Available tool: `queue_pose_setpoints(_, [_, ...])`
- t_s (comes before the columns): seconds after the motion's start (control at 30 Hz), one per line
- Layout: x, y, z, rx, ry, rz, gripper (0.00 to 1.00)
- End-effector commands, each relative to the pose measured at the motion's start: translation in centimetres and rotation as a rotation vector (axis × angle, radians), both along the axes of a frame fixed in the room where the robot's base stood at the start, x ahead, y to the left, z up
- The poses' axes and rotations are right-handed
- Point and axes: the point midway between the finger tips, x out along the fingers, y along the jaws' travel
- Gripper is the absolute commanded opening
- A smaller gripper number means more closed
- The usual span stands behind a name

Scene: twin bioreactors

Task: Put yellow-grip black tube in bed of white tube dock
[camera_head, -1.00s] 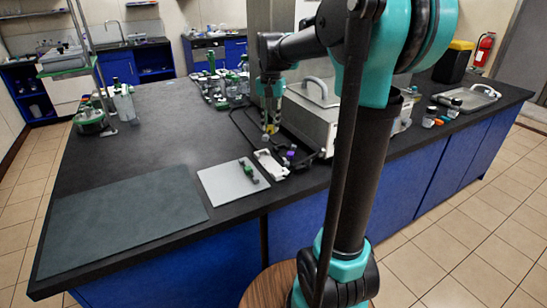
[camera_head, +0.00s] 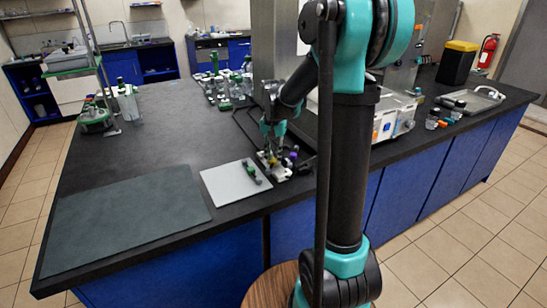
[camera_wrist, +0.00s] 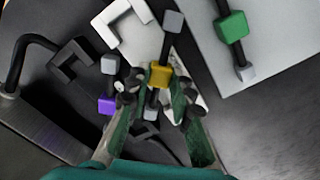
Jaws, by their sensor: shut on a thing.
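The yellow-grip black tube (camera_wrist: 160,75) has grey end caps and shows between my gripper's fingers in the wrist view. My gripper (camera_wrist: 157,95) is shut on it. The white tube dock (camera_wrist: 122,22) lies beneath and behind the tube, with one bracket showing at the upper left. The fingers and tube cover much of the dock. I cannot tell whether the tube touches its bed. In the head view my gripper (camera_head: 270,155) is low over the dock near the counter's front edge.
A purple-grip tube (camera_wrist: 107,101) is close to the left finger, beside a black bracket (camera_wrist: 68,62). A green-grip tube (camera_wrist: 232,27) lies on a pale plate (camera_wrist: 285,55) to the right. A dark mat (camera_head: 125,220) covers the counter's front left. Bottles (camera_head: 228,88) stand farther back.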

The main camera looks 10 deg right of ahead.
Motion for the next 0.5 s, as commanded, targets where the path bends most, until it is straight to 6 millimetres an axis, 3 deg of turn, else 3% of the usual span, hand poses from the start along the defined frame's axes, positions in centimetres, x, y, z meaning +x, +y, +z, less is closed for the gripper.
queue_pose_setpoints(0.23, [-0.01,0.0,-0.22,0.0,0.0,0.0,0.0])
queue_pose_setpoints(0.27, [-0.01,0.0,-0.26,0.0,0.0,0.0,0.23])
queue_pose_setpoints(0.4, [-0.01,0.0,-0.22,0.0,0.0,0.0,0.4])
queue_pose_setpoints(0.5, [-0.01,0.0,-0.21,0.0,0.0,0.0,0.42])
